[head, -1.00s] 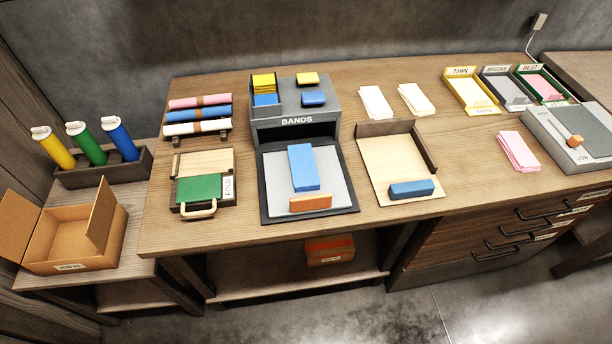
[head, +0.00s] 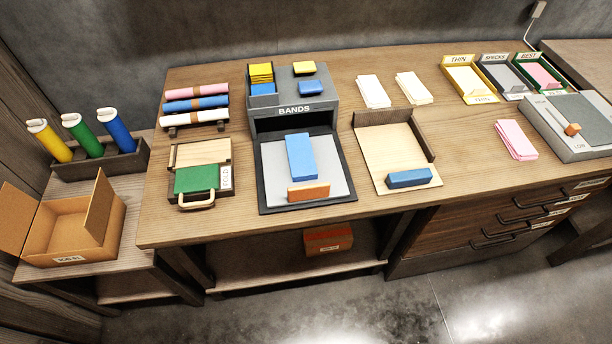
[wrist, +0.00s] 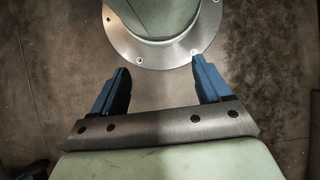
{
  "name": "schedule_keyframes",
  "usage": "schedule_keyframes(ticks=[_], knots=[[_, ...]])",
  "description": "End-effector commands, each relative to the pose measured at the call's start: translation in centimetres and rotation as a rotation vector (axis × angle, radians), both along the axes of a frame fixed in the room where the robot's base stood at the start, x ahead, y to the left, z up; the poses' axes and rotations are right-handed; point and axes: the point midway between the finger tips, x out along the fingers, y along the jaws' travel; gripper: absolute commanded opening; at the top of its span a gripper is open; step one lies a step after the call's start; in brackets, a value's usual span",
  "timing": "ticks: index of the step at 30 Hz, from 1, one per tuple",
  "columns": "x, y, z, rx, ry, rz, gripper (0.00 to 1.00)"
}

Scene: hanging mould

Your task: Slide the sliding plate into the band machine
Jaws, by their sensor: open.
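The band machine (head: 291,110) is a dark grey housing labelled BANDS, standing on the workbench with a dark opening at its front. The sliding plate (head: 331,181) is a light grey slab in a dark frame and lies pulled out in front of that opening. A blue block (head: 301,156) lies on the plate, and an orange-brown bar (head: 309,192) sits at its front edge. My gripper (wrist: 162,84) shows only in the wrist view. Its two blue fingers are apart with nothing between them, above the floor and my round base flange.
A wooden board with a blue bar (head: 409,178) stands right of the machine. Yellow and blue blocks lie on the machine's top. An open cardboard box (head: 75,233) is at far left.

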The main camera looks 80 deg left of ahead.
Motion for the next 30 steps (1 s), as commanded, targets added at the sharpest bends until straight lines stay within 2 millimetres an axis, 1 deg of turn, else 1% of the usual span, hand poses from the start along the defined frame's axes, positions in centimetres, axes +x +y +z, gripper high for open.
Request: schedule_keyframes(ticks=[1, 5, 9, 11, 12, 17, 23, 26, 30], knots=[[1.1, 0.0, 0.3, 0.000, -0.018, 0.000, 0.72], [4.4, 0.0, 1.6, 0.000, -0.077, 0.002, 0.60], [8.4, 0.1, 3.5, 0.002, -0.148, 0.008, 0.46], [10.1, 0.2, 4.3, 0.003, -0.177, 0.013, 0.41], [11.2, 0.3, 4.9, 0.004, -0.196, 0.017, 0.39], [15.4, 0.8, 7.5, 0.010, -0.273, 0.040, 0.39], [20.3, 2.1, 11.3, 0.027, -0.362, 0.097, 0.39], [22.6, 3.2, 13.3, 0.039, -0.404, 0.140, 0.39], [25.5, 5.5, 16.3, 0.064, -0.455, 0.223, 0.39]])
